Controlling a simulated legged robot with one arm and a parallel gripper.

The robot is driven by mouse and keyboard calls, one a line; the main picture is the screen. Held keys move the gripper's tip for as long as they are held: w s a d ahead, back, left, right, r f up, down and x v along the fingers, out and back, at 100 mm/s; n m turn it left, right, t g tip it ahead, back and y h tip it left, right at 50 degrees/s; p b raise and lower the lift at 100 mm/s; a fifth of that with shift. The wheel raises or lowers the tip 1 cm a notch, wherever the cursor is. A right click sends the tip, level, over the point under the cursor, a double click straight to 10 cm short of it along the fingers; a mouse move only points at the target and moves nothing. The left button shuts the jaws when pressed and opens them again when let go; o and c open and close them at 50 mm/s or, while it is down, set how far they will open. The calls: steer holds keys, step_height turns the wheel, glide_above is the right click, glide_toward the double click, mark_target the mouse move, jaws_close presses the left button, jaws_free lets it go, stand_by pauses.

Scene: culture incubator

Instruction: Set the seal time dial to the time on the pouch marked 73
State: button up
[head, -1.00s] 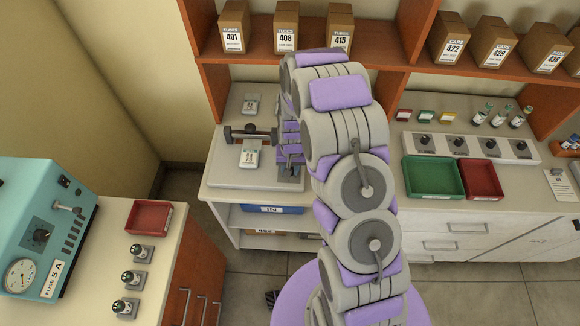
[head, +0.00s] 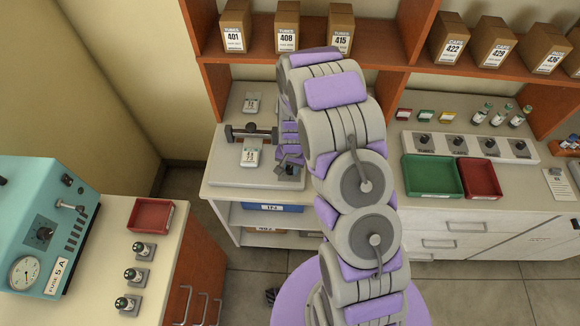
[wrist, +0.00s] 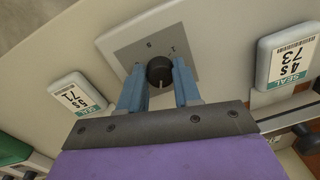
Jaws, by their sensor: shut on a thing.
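In the wrist view my gripper (wrist: 160,88) is shut on a small black dial (wrist: 159,70), one blue finger on each side. The dial sits on a square grey plate (wrist: 183,43) with small marks on its far side; a pale line shows on the knob's near side. The fingers hide other marks. The pouch marked 73 (wrist: 290,55) is right of the dial, upside down, and reads 4 S with a SEAL strip. A pouch marked 71 (wrist: 76,95) is on the left, seemingly 5 S. In the head view my arm hides the dial.
In the head view, the sealer's dark bar (head: 250,132) is left of my gripper, with two white pouches beside it (head: 251,103) (head: 250,153). Green (head: 432,195) and red (head: 481,195) trays stand right. Shelves with boxes (head: 286,35) are above.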

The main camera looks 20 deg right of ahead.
mark_target(292, 169)
steer(key=shift+w+r, duration=0.1)
steer(key=shift+w, duration=0.15)
steer(key=o, duration=0.9)
steer(key=shift+o, duration=0.8)
steer(key=shift+s, duration=0.1)
step_height(292, 169, up, 17)
steer(key=shift+s+d, duration=0.2)
steer(key=shift+d, duration=0.15)
